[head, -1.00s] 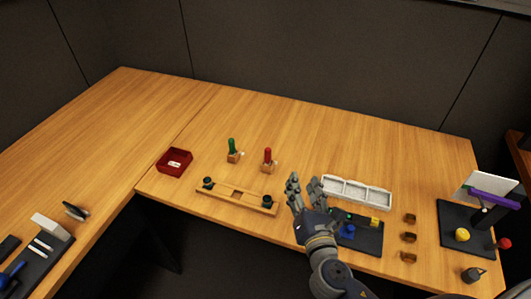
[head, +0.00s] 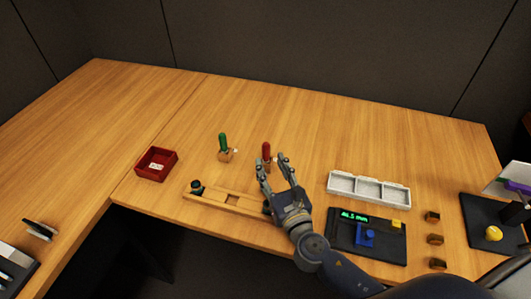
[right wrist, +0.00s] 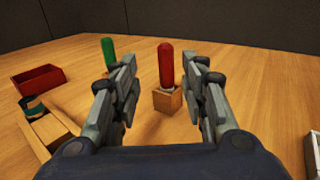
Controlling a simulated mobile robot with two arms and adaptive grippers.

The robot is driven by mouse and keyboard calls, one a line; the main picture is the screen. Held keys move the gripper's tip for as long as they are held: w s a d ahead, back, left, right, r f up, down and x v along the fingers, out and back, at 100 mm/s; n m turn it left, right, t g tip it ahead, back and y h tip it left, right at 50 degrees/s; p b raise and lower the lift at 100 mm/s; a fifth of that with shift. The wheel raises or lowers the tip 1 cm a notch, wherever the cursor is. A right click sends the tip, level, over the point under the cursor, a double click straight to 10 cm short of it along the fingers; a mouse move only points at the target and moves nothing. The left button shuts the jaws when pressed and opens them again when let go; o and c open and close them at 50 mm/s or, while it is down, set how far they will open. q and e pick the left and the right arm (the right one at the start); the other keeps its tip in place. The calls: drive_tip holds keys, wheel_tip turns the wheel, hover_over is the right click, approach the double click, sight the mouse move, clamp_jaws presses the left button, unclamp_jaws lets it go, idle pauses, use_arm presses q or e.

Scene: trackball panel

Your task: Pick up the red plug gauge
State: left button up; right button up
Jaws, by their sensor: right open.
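The red plug gauge (head: 267,150) stands upright in a small wooden block on the table. In the right wrist view the red plug gauge (right wrist: 166,66) rises from its wooden block (right wrist: 167,99), seen between my fingers and beyond their tips. My right gripper (head: 272,162) is open and empty, close in front of the gauge and partly hiding its block in the head view. In the right wrist view the right gripper (right wrist: 163,75) shows both fingers spread apart. My left gripper is not in view.
A green plug gauge (head: 223,142) stands in its own block to the left. A red bin (head: 157,164) lies further left. A wooden fixture (head: 231,199) is in front, a white tray (head: 369,189) to the right, and a dark display panel (head: 367,240) near the front edge.

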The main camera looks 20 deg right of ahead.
sight(267, 152)
drive_tip(key=w, duration=0.4)
drive_tip(key=w+p, duration=0.1)
drive_tip(key=w, duration=0.2)
drive_tip(key=shift+w+d+f, duration=0.1)
drive_tip(key=shift+d+f, duration=0.05)
drive_tip(key=shift+d, duration=0.1)
clamp_jaws()
